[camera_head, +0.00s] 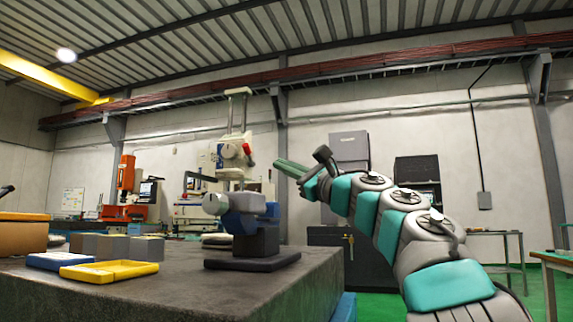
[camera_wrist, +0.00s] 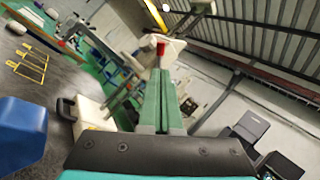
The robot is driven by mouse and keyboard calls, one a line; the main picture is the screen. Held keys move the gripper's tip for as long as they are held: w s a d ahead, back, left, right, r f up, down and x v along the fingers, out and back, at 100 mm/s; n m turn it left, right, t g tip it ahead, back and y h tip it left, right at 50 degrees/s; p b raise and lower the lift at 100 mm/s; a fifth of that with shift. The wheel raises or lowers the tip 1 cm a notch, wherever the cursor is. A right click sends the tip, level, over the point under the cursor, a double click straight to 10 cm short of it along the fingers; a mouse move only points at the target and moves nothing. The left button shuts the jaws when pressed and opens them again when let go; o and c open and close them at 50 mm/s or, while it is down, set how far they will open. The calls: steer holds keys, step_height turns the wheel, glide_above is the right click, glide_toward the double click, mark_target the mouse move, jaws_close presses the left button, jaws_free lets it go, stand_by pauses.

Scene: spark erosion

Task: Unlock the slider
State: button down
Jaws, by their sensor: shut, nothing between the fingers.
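The device (camera_head: 233,172) stands upright on the dark table, with a cream upper body, a blue-grey lower part and a black base. A small red knob (camera_head: 247,148) sits on the right side of its cream head. My gripper (camera_head: 278,164) has green fingers, closed together and empty, pointing left at the device, a short way right of the red knob and slightly lower. In the wrist view my gripper (camera_wrist: 161,72) points toward the red knob (camera_wrist: 160,48), which shows just beyond the fingertips. I cannot tell whether they touch. Which part is the slider is not clear.
The dark table (camera_head: 290,290) also carries a yellow tray (camera_head: 110,271), a blue tray (camera_head: 60,261) and grey blocks (camera_head: 115,247). A blue block (camera_wrist: 22,135) is close at the left in the wrist view. Machines and cabinets stand far back by the wall.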

mark_target(249, 149)
steer(key=p+x, duration=0.2)
steer(key=x, duration=0.1)
steer(key=p+x, duration=0.1)
steer(key=x, duration=0.2)
steer(key=p+x, duration=0.2)
steer(key=x, duration=0.1)
steer(key=shift+r+p, duration=0.35)
steer(key=shift+w+a+r+p, duration=0.1)
steer(key=shift+w+a+p, duration=0.4)
steer(key=shift+w+a, duration=0.1)
steer(key=shift+r, duration=0.1)
steer(key=shift+s+r+m+p, duration=0.1)
steer(key=shift+r+m+p, duration=0.1)
steer(key=shift+m+p, duration=0.3)
